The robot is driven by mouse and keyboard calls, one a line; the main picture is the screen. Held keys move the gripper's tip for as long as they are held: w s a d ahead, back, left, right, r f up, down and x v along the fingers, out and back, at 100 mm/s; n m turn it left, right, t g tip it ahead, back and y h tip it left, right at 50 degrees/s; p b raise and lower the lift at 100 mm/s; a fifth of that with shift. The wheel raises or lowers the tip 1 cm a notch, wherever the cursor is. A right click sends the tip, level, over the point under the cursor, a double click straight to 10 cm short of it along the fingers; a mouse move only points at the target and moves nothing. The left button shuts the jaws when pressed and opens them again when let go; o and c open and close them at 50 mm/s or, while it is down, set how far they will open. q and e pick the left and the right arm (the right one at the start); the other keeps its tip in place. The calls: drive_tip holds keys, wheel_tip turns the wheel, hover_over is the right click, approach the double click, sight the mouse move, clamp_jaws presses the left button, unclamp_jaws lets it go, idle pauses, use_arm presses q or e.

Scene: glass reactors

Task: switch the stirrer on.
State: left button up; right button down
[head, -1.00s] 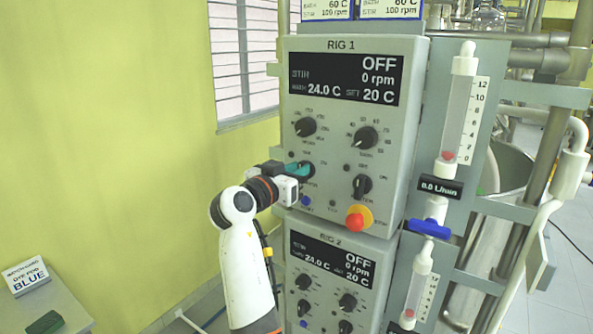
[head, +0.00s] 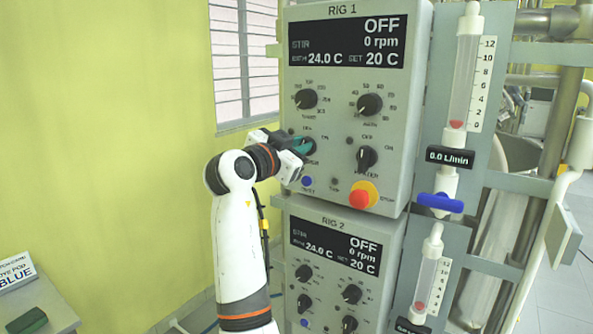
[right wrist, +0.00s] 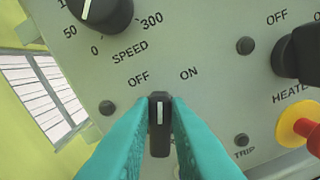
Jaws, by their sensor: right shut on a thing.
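The RIG 1 control box (head: 411,130) faces me in the head view. Its display (head: 345,42) reads STIR OFF, 0 rpm. My right gripper (head: 306,146) is at the lower left switch of this panel, below the speed knob (head: 306,98). In the right wrist view, its teal fingers (right wrist: 160,104) are shut on the black stirrer switch (right wrist: 159,135), one on each side. The switch's white line points straight up in the picture, between the OFF and ON marks. The fingers hide part of the panel around it. My left gripper is out of view.
The heater switch (head: 367,158) and red emergency knob (head: 361,198) are right of my gripper. The RIG 2 box (head: 389,262) sits below. A flow tube (head: 463,80) with a blue valve (head: 440,203) stands to the right. Open space lies left, before the yellow wall (head: 110,120).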

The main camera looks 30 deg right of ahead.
drive_tip(key=m+b, duration=0.7)
drive_tip(key=shift+s+d+f, duration=0.15)
drive_tip(key=shift+s+f, duration=0.05)
drive_tip(key=shift+s, duration=0.05)
drive_tip(key=shift+r, duration=0.1)
idle(0.4)
drive_tip(key=c, duration=1.6)
unclamp_jaws()
drive_tip(key=shift+c, duration=0.2)
drive_tip(key=shift+o, duration=1.3)
drive_tip(key=shift+w+d, duration=0.1)
drive_tip(key=shift+d, duration=0.05)
drive_tip(key=shift+f, duration=0.2)
